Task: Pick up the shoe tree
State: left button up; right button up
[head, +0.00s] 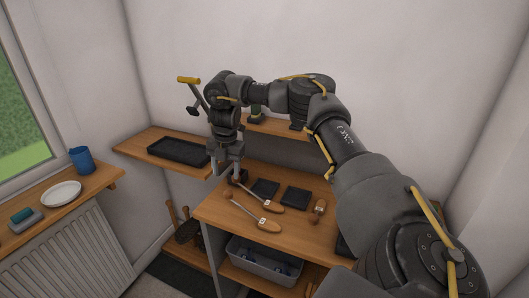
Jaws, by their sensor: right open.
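Two shoe trees lie on the wooden bench top (222,216). The nearer shoe tree (269,225) has a wooden end at the right and a thin rod running up left to a small knob. The farther shoe tree (271,205) lies just behind it, its rod reaching up left to a knob near my right gripper. My right gripper (231,178) is open and points down over the bench's back left part, close to that knob. I cannot tell whether it touches the knob. My left gripper is out of view.
Two dark pads (296,196) and a wooden brush-like item (319,209) lie right of the shoe trees. A grey bin (262,262) sits on the shelf below. A dark tray (178,151) rests on the left shelf. A blue mug (82,160) and plate (62,194) stand on the windowsill.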

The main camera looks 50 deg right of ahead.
aim_at(229, 191)
jog(key=f, duration=0.3)
jog(key=f+p, duration=0.1)
jog(key=f, duration=0.1)
jog(key=shift+d, duration=0.25)
jog(key=shift+f+p, duration=0.3)
jog(key=shift+p, duration=0.25)
notch_tip(229, 191, down, 4)
jog(key=shift+w+r+p, duration=0.1)
jog(key=shift+p, duration=0.7)
jog(key=shift+f, duration=0.35)
jog(key=shift+a, duration=0.1)
jog(key=shift+c, duration=0.4)
jog(key=c, duration=0.9)
